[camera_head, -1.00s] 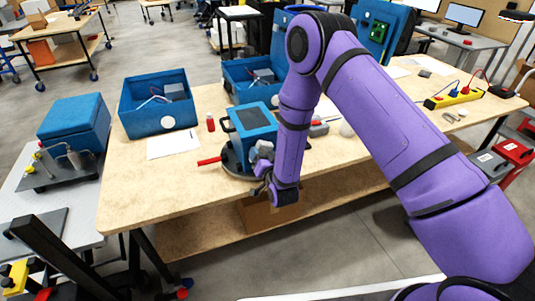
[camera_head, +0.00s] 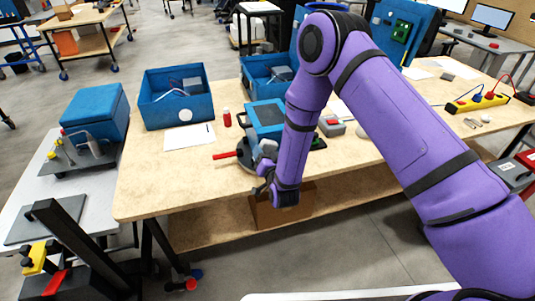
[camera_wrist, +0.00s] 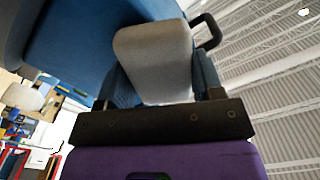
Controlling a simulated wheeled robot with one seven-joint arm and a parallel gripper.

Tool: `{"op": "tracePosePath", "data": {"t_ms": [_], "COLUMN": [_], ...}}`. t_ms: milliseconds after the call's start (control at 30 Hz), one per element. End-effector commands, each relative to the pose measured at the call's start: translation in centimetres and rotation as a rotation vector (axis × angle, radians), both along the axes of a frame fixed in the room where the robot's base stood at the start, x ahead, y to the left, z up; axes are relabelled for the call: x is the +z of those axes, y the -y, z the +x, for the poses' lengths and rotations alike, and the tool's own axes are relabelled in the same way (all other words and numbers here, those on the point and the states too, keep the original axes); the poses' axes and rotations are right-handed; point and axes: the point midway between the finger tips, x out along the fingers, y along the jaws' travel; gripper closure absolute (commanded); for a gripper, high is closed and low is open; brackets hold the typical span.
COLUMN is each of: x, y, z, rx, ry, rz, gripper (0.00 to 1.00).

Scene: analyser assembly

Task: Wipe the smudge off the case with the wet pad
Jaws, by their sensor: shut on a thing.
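The blue case (camera_head: 264,113) stands on a round dark turntable with a red handle (camera_head: 225,155) on the wooden bench. My gripper (camera_head: 266,174) is at the case's near side, partly hidden by my own arm. In the wrist view my gripper (camera_wrist: 163,85) is shut on a pale grey pad (camera_wrist: 155,55), held between its two fingers. The case's blue wall (camera_wrist: 80,40) fills the upper left there, close to the pad; I cannot tell whether they touch. The case's black handle (camera_wrist: 208,30) shows behind the pad. No smudge can be made out in either view.
An open blue box (camera_head: 176,112), a white paper (camera_head: 189,138) and a red bottle (camera_head: 227,118) are left of the case. A grey box with a red button (camera_head: 331,126) is right. A cardboard box (camera_head: 270,212) sits on the lower shelf. The bench's front left is clear.

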Motion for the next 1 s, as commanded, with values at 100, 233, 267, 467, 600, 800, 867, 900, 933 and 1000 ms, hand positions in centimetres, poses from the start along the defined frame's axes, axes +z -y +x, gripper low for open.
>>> {"op": "tracePosePath", "data": {"t_ms": [100, 233, 267, 467, 600, 800, 867, 900, 933, 1000], "x": [0.0, -0.1, -0.1, -0.1, -0.1, -0.1, -0.1, 0.0, -0.1, -0.1], "y": [0.1, 0.5, 0.5, 1.0, 1.4, 1.7, 1.7, 1.7, 1.7, 1.7], "z": [-0.6, -1.7, -2.0, -3.6, -4.8, -5.7, -5.8, -5.8, -5.8, -5.8], "rx": [0.001, 0.001, 0.001, 0.001, 0.000, 0.000, 0.000, 0.000, 0.000, 0.000], "ry": [-0.002, -0.002, -0.003, -0.004, -0.003, -0.002, -0.002, -0.002, -0.002, -0.001], "rz": [0.000, 0.000, -0.001, -0.002, -0.002, -0.002, -0.002, -0.002, -0.002, -0.001], "gripper": [0.58, 0.58, 0.58, 0.58, 0.58, 0.58, 0.58, 0.58, 0.58, 0.58]}}
